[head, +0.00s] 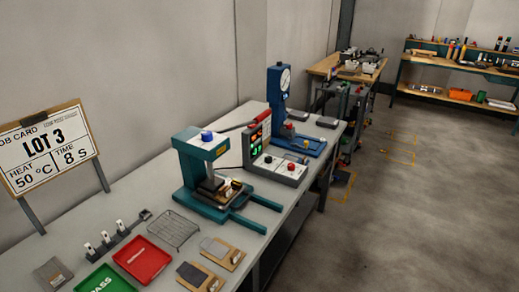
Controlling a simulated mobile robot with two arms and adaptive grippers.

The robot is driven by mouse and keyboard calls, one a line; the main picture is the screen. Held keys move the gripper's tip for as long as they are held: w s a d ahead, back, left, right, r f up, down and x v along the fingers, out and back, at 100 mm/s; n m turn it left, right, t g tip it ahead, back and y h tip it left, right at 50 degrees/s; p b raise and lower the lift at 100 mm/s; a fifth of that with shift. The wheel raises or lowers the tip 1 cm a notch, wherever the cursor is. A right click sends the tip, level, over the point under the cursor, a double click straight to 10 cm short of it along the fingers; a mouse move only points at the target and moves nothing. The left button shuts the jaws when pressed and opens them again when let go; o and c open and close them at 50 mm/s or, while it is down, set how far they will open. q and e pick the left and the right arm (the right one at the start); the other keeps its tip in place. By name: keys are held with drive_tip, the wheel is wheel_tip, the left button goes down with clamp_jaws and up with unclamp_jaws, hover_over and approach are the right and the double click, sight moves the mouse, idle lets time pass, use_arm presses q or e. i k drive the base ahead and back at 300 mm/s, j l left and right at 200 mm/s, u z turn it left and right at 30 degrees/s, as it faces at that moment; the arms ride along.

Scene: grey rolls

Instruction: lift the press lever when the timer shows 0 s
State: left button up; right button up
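The teal press (200,160) stands on the bench, with a blue knob on top. A dark bar with a red end (261,117), apparently the press lever, reaches right from the press head, partly behind the control box. The dark platen (212,184) is low over the press base; I cannot tell whether it touches what lies beneath. The control box (254,148) right of the press has lit red and green displays, too small to read, so the timer value is unclear. The job card (45,150) reads LOT 3, heat 50 °C, time 8 s. Neither gripper is in view.
On the near bench lie a red tray (142,259), a green PASS tray (105,281), a wire rack (174,229) and wooden boards with grey pieces (222,252). A blue gauge stand (279,92) is behind the control box. The floor right of the bench (400,220) is clear.

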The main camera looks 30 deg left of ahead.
sight(264, 115)
drive_tip(key=i+l+u, duration=0.15)
drive_tip(key=u, duration=0.2)
drive_tip(key=i+l+u, duration=0.15)
drive_tip(key=u, duration=0.2)
drive_tip(key=l+u, duration=0.35)
drive_tip(key=i+j, duration=0.05)
